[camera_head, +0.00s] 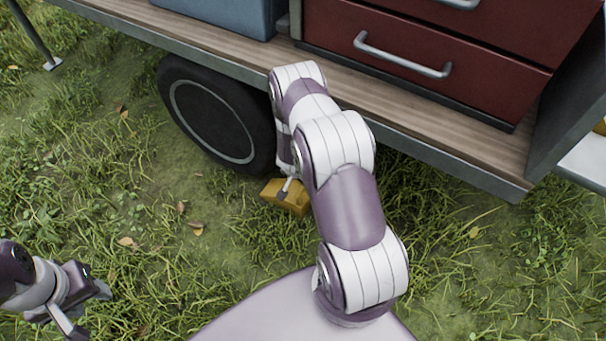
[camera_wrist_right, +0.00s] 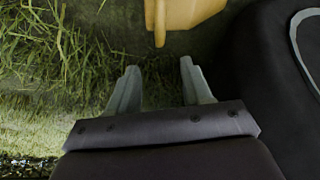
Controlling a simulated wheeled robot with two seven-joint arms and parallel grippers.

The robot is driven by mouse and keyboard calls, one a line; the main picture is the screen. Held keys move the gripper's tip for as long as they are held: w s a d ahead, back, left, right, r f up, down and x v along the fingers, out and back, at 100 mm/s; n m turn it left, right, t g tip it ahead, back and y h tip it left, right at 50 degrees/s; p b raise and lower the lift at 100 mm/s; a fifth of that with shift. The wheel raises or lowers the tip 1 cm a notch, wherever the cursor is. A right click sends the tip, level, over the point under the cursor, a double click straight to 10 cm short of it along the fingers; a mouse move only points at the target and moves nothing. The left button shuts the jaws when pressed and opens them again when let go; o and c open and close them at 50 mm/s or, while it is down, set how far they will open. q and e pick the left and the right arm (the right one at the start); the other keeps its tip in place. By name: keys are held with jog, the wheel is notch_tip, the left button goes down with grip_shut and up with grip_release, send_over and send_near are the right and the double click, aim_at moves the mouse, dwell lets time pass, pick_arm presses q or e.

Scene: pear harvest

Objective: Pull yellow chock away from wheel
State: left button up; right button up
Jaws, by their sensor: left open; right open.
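The yellow chock (camera_head: 287,197) lies on the grass against the bottom of the black wheel (camera_head: 212,115), partly covered by my right arm. My right gripper is mostly hidden behind its own arm in the head view, with a grey part showing over the chock. In the right wrist view my right gripper (camera_wrist_right: 160,72) is open and empty. The chock (camera_wrist_right: 190,12) is just beyond its fingertips, with a narrow yellow piece pointing toward the gap. The wheel (camera_wrist_right: 265,70) fills the right side there. My left gripper (camera_head: 87,308) is open and empty over the grass, far from the chock.
The wheel carries a cart with a wooden deck (camera_head: 410,125), a red drawer cabinet (camera_head: 420,65) and a blue-grey box (camera_head: 228,15). The deck edge overhangs the chock area. Open grass (camera_head: 130,215) lies left of the chock.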

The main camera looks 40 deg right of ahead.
aim_at(297, 200)
jog(key=b+x, duration=0.7)
jog(key=x, duration=0.4)
jog(key=shift+s+f, duration=0.1)
jog(key=shift+f, duration=0.25)
jog(key=shift+d+f+b, duration=0.2)
jog(key=shift+f+b, duration=0.15)
jog(key=shift+f, duration=0.1)
jog(key=shift+c, duration=0.3)
